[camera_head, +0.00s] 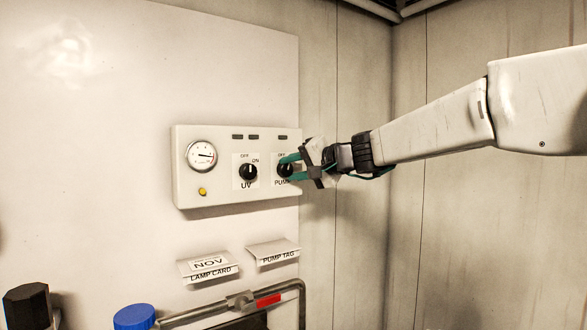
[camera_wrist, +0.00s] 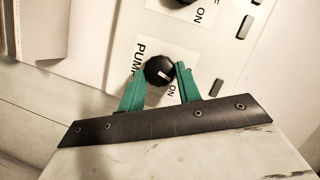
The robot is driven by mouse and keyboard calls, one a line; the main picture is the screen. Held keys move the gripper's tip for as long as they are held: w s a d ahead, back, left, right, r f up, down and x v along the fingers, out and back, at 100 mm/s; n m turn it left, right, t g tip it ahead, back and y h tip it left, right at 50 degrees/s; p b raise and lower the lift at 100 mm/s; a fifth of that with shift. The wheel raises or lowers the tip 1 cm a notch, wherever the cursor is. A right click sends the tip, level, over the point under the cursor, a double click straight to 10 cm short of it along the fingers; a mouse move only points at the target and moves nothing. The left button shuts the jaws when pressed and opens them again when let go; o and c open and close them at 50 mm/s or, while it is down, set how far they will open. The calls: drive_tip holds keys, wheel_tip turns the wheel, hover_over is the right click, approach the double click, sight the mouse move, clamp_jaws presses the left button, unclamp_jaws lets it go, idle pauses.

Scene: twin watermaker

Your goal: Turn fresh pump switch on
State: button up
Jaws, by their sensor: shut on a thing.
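The pump switch is a round black knob (camera_head: 285,169) with a white pointer line, on the right side of a white control box (camera_head: 219,194). Its label reads PUMP, with OFF above it. In the wrist view the pump knob (camera_wrist: 159,70) sits between the green fingertips, near the ON lettering. My gripper (camera_head: 289,167) reaches in from the right, its green fingers shut on the knob. In the wrist view my gripper (camera_wrist: 157,78) has one finger on either side of the knob. The fingers partly cover the pump label.
A UV knob (camera_head: 248,172) is just left of the pump knob. The box also carries a round gauge (camera_head: 202,155) and a yellow button (camera_head: 203,191). Below are a lamp card holder (camera_head: 209,267), a pump tag holder (camera_head: 273,252), a pipe with a red handle (camera_head: 268,300) and a blue cap (camera_head: 134,317).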

drive_tip(key=m+y, duration=0.1)
drive_tip(key=m, duration=0.2)
drive_tip(key=shift+f+m+y, duration=0.3)
drive_tip(key=shift+m+y, duration=0.1)
drive_tip(key=m+y, duration=0.1)
drive_tip(key=m, duration=0.2)
drive_tip(key=shift+f+m+t, duration=0.15)
drive_tip(key=shift+m+t, duration=0.25)
drive_tip(key=o, duration=1)
drive_tip(key=shift+c, duration=0.2)
drive_tip(key=shift+d, duration=0.15)
drive_tip(key=v, duration=0.7)
drive_tip(key=shift+s+d, duration=0.2)
drive_tip(key=shift+d, duration=0.05)
